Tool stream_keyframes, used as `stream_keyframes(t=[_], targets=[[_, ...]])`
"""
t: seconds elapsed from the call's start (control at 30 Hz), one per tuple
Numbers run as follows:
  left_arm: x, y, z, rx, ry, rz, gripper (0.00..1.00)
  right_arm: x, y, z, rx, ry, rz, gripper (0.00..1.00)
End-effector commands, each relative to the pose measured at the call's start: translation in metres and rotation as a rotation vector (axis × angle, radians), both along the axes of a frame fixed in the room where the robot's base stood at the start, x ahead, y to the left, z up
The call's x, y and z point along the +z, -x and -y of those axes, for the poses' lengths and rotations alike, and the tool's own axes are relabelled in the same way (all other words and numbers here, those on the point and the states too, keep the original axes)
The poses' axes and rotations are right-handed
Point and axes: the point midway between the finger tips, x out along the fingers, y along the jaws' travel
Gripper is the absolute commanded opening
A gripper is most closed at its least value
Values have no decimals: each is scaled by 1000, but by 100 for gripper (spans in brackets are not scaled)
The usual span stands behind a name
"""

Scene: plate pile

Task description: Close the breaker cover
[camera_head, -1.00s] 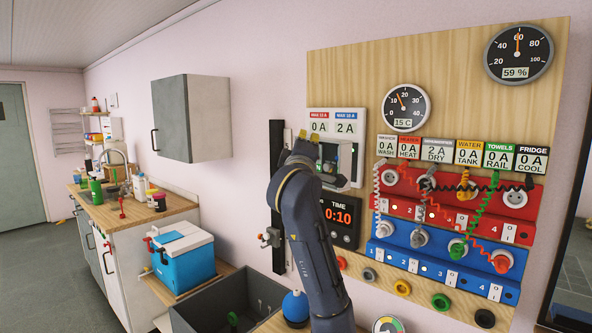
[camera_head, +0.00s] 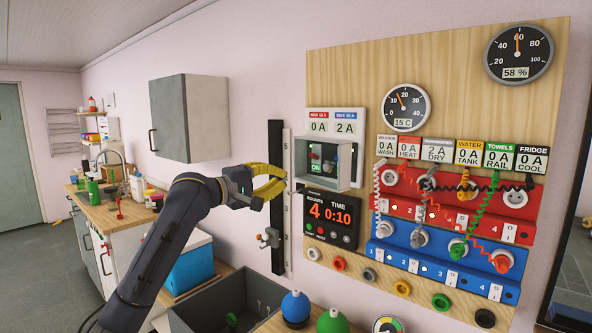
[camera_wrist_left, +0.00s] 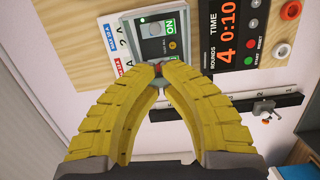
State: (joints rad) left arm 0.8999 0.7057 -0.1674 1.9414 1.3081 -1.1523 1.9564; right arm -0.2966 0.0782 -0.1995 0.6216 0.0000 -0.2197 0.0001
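The breaker box (camera_head: 345,170) is on the wooden board, under two displays reading 0 A and 2 A. A dark breaker and a green ON label show inside its grey frame. The cover looks clear, and I cannot tell for sure how far it is swung. The box also shows in the left wrist view (camera_wrist_left: 183,45), beyond my fingertips. My left gripper (camera_head: 284,178) has yellow fingers and is to the left of the box, apart from it. Its fingertips meet in the left wrist view (camera_wrist_left: 159,68), with no held object visible. My right gripper is out of view.
A timer panel (camera_head: 331,219) is just below the box. A dark vertical rail (camera_head: 276,135) with a small valve (camera_head: 269,238) stands left of it. Red (camera_head: 440,205) and blue (camera_head: 470,272) socket strips with coiled cables are to the right. A grey bin (camera_head: 215,300) is below.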

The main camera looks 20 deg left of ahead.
Motion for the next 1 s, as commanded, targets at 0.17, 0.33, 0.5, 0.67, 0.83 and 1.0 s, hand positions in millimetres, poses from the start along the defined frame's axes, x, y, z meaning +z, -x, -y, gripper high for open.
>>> stream_keyframes(t=[0.17,0.33,0.5,0.67,0.83,1.0], targets=[[3,-1,5,-15,61,-19,0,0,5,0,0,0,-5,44],[4,-15,13,-16,66,-20,0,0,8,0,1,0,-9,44],[5,-39,26,-15,65,-20,0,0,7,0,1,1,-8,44],[5,-65,40,-15,65,-20,0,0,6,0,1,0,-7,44],[6,-88,52,-14,63,-19,0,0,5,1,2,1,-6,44],[5,-106,62,-13,61,-21,0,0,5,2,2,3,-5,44]])
